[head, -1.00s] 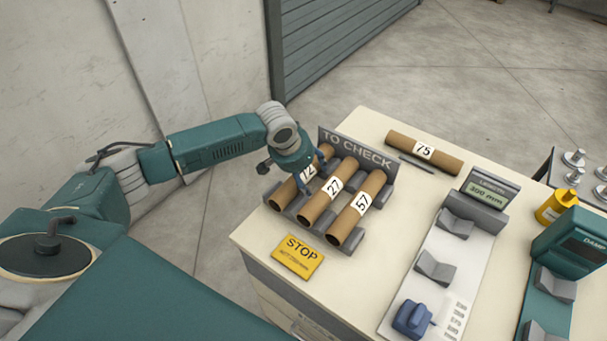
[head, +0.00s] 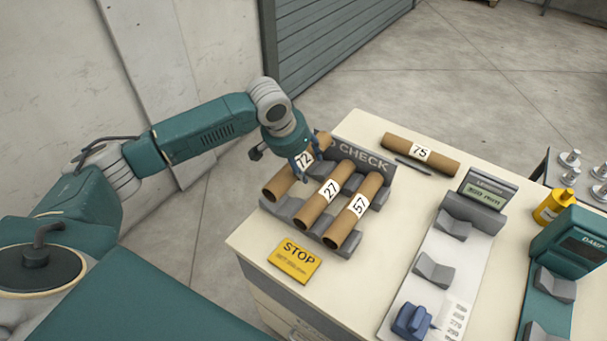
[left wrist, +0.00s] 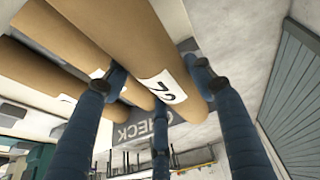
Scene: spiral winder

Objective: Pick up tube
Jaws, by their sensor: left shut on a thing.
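My left gripper (head: 303,162) is shut on the brown cardboard tube labelled 72 (head: 281,182), holding it slightly above the left slot of the grey "TO CHECK" rack (head: 374,158). In the left wrist view, the blue fingers (left wrist: 158,82) straddle the tube marked 72 (left wrist: 125,45). Tube 27 (head: 341,178) and tube 57 (head: 367,196) lie in the rack's other slots, to the right of the held tube. The gripper hides part of the rack's sign. My right gripper is not in view.
Tube 75 (head: 400,143) lies at the table's back edge, beside a dark pen-like rod (head: 413,166). A yellow STOP sign (head: 294,260) is in front of the rack. A measuring fixture with a display (head: 484,190) and a yellow bottle (head: 552,207) stand to the right.

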